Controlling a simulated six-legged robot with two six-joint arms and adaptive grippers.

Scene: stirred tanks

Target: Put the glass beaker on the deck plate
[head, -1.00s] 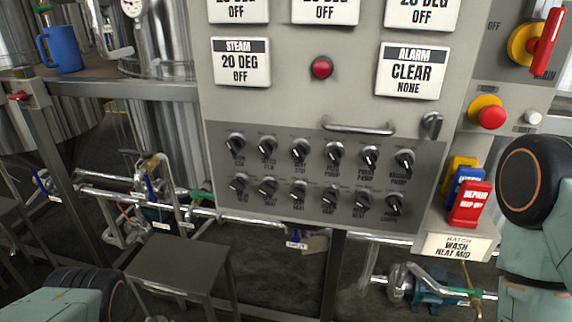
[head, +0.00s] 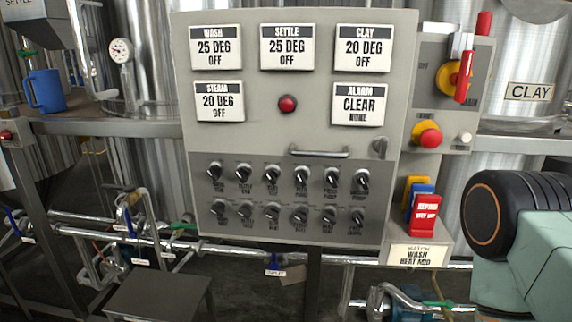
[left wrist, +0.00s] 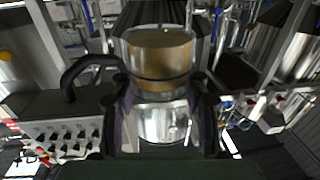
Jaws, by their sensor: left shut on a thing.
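In the left wrist view, my left gripper (left wrist: 160,108) has one dark finger on each side of a clear, shiny vessel, which appears to be the glass beaker (left wrist: 162,123). The gripper is shut on it. A brown band (left wrist: 160,48) shows in its upper part; I cannot tell whether this is its contents or something seen through it. Neither the beaker nor my left gripper shows in the head view. I cannot pick out the deck plate with certainty. My right gripper is not in view; only a part of my right arm shows at the right.
A grey control panel (head: 275,145) with knobs fills the middle of the head view. A blue mug (head: 46,91) stands on a metal ledge (head: 95,127) at the left. A small dark table (head: 155,298) stands low at the left. Pipes (head: 230,252) run below the panel.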

